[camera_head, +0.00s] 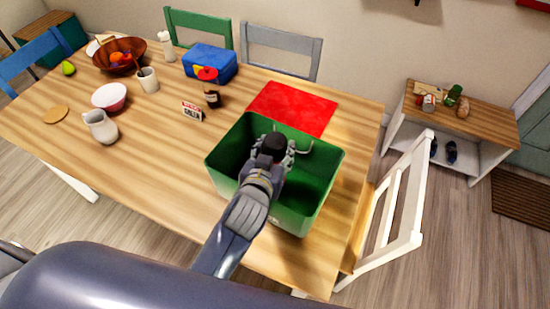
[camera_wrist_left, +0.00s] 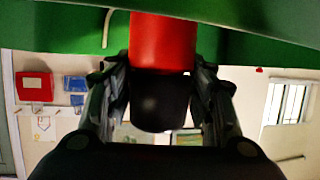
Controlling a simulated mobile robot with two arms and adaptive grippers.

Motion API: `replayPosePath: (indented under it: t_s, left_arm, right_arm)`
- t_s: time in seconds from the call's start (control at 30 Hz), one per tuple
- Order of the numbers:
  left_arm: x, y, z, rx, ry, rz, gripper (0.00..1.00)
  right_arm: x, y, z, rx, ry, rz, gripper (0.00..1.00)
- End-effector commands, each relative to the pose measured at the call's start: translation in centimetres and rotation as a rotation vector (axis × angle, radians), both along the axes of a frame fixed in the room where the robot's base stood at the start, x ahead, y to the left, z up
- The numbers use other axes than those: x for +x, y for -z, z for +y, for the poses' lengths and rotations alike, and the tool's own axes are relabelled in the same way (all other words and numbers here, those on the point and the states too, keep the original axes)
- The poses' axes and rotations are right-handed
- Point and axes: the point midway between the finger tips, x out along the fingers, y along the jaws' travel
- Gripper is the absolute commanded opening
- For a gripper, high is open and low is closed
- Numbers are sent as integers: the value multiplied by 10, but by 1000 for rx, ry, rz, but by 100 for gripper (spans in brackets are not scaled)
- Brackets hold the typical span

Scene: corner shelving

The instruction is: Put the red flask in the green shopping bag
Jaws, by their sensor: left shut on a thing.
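The green shopping bag (camera_head: 308,203) stands open on the wooden table, box-shaped with a pale handle inside its far wall. My left gripper (camera_head: 275,153) is over the bag's opening, its fingers closed around the flask's black top. In the left wrist view the red flask (camera_wrist_left: 162,42) shows its red body above the fingers and its black part between them. In the head view only the black top (camera_head: 275,142) shows; the red body is hidden. The green bag (camera_wrist_left: 60,27) fills the top of the wrist view. I cannot tell whether the flask touches the bag's floor. My right gripper is not in view.
A red mat (camera_head: 293,107) lies behind the bag. A brown bottle (camera_head: 212,98), a small sign (camera_head: 192,112) and a blue box (camera_head: 209,64) stand to its left. A white chair (camera_head: 397,205) is close on the right.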

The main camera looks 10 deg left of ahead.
Motion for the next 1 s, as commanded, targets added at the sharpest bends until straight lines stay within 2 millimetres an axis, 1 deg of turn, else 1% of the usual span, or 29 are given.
replayPosePath:
  t_s: [0.1,0.2,0.5,0.63,0.67,0.7,0.73,1.0]
  left_arm:
    - [0,18,0,3,0,1,0]
    - [0,28,0,1,0,0,0]
    - [0,30,0,0,0,-3,0]
    - [0,34,0,0,0,-2,0]
    - [0,35,1,1,-1,3,56]
    - [0,35,1,1,-1,3,65]
    - [0,35,0,1,-1,3,69]
    - [0,35,0,1,-1,3,69]
  right_arm:
    - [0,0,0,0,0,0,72]
    - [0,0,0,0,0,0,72]
    - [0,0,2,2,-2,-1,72]
    - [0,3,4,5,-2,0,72]
    - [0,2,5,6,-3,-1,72]
    - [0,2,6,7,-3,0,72]
    - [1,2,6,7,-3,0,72]
    - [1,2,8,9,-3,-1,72]
